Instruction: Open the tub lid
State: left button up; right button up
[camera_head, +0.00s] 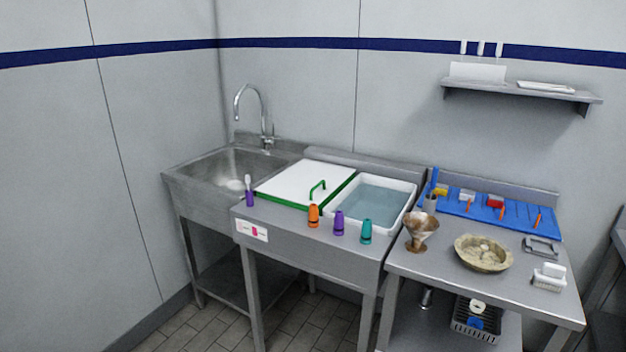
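The tub lid (297,180) is a flat white panel with green edging, lying in the steel counter between the sink and an open tub. A green arched handle (318,187) stands up near its right front part. The lid lies flat, and what is under it is hidden. To its right, a white-rimmed tub (408,192) holds bluish water. Neither of my grippers is in view.
Orange (313,216), purple (339,223) and teal (366,231) bottles stand along the front ledge. A purple item with a pale top (249,191) stands at the lid's left. A faucet (262,115) rises behind the sink (220,170). A side table (440,268) holds a bowl (483,253).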

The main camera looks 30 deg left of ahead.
aim_at(306, 182)
jog(key=i+j+u, duration=0.15)
jog(key=i+j, duration=0.6)
jog(key=i, duration=0.1)
